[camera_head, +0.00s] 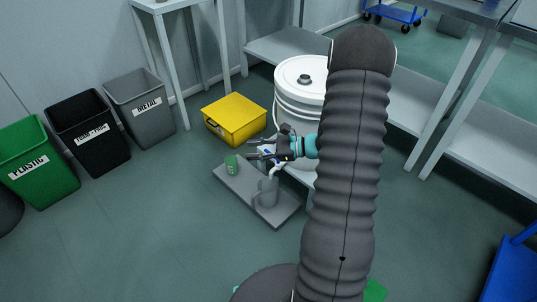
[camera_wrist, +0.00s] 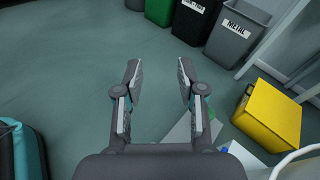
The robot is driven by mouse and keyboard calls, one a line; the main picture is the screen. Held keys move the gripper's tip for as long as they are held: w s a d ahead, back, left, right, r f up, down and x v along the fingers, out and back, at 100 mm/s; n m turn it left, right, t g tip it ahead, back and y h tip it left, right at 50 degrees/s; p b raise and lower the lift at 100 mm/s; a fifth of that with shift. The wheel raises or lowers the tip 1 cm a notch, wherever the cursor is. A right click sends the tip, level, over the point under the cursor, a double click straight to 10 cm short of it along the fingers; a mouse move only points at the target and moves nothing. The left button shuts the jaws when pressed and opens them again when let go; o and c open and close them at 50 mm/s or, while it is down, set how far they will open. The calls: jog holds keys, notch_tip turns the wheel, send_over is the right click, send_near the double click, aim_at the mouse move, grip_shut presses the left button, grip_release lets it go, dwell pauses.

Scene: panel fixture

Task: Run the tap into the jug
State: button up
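A grey jug (camera_head: 266,194) stands upright on a grey slab (camera_head: 231,183) on the floor. A white drum (camera_head: 296,94) with a lid stands behind it. A white curved piece (camera_head: 274,172), apparently the tap's spout, shows just above the jug; its handle is hidden or too small to tell. My gripper (camera_head: 254,149) is in front of the drum, above the slab, pointing left. In the wrist view my gripper (camera_wrist: 158,75) is open with nothing between its fingers. The slab (camera_wrist: 182,132) shows partly below the fingers; the jug cannot be made out there.
A green can (camera_head: 232,165) stands on the slab, left of the jug. A yellow box (camera_head: 234,118) is left of the drum. Green (camera_head: 39,165), black (camera_head: 90,137) and grey (camera_head: 142,108) bins stand farther left. Metal tables are behind and right. The floor at front left is clear.

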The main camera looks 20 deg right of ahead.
jog(key=d+f+m+t+h+b, duration=0.2)
jog(key=d+f+m+t+h, duration=0.6)
jog(key=d+f+m, duration=0.75)
jog(key=w+a+f+n, duration=0.1)
jog(key=w, duration=0.3)
jog(key=w+a+f+n, duration=0.1)
jog(key=w+a, duration=0.1)
jog(key=w, duration=0.3)
jog(key=w+a+f+n, duration=0.1)
jog(key=w+f, duration=0.1)
jog(key=w, duration=0.2)
jog(key=shift+w+a+t+y, duration=0.2)
jog(key=shift+t+y, duration=0.1)
jog(key=shift+t, duration=0.1)
grip_shut()
